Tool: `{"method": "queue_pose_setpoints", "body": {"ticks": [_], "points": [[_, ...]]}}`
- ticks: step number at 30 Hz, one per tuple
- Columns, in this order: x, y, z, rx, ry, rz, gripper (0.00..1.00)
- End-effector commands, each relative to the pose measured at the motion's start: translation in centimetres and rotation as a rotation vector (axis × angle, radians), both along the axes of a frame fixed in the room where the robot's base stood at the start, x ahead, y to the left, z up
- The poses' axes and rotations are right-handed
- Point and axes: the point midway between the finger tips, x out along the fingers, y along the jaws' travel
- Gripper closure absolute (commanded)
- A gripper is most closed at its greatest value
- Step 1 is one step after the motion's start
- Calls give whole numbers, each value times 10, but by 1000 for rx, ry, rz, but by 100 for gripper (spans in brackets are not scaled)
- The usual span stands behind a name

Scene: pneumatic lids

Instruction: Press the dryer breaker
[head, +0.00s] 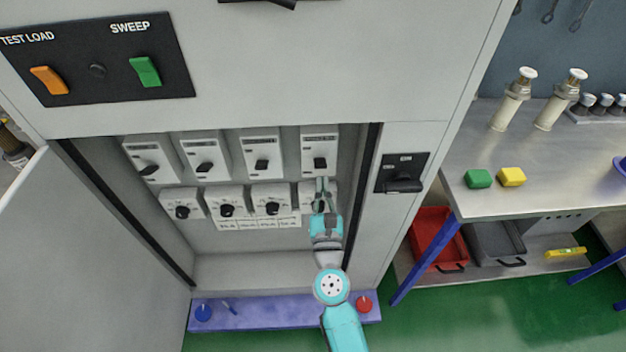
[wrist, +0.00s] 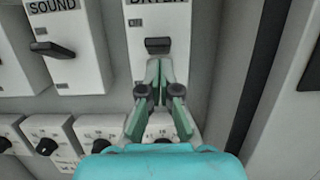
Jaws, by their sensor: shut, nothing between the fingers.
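The dryer breaker (wrist: 174,22) is a white block with a black toggle (wrist: 158,45), its label partly cut off at the top of the wrist view. It also shows in the head view (head: 319,142) as the rightmost breaker of the upper row. My gripper (wrist: 160,64) is shut and empty, with its fingertips just below the toggle. In the head view my gripper (head: 322,180) reaches up into the cabinet, right under this breaker. I cannot tell whether the fingertips touch the toggle.
The sound breaker (wrist: 68,40) stands to the left. A row of dials (head: 227,205) runs below the breakers, one partly behind my gripper. The open door (head: 90,250) bounds the left side.

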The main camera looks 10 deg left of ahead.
Motion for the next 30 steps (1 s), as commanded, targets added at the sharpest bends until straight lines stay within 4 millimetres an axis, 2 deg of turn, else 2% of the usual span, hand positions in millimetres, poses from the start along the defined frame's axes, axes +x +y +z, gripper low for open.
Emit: {"method": "queue_pose_setpoints", "body": {"ticks": [9,24,30], "points": [[-19,-11,-16,0,-1,0,100],[-94,-31,0,0,-1,0,100],[-107,-35,3,1,-1,0,100]]}}
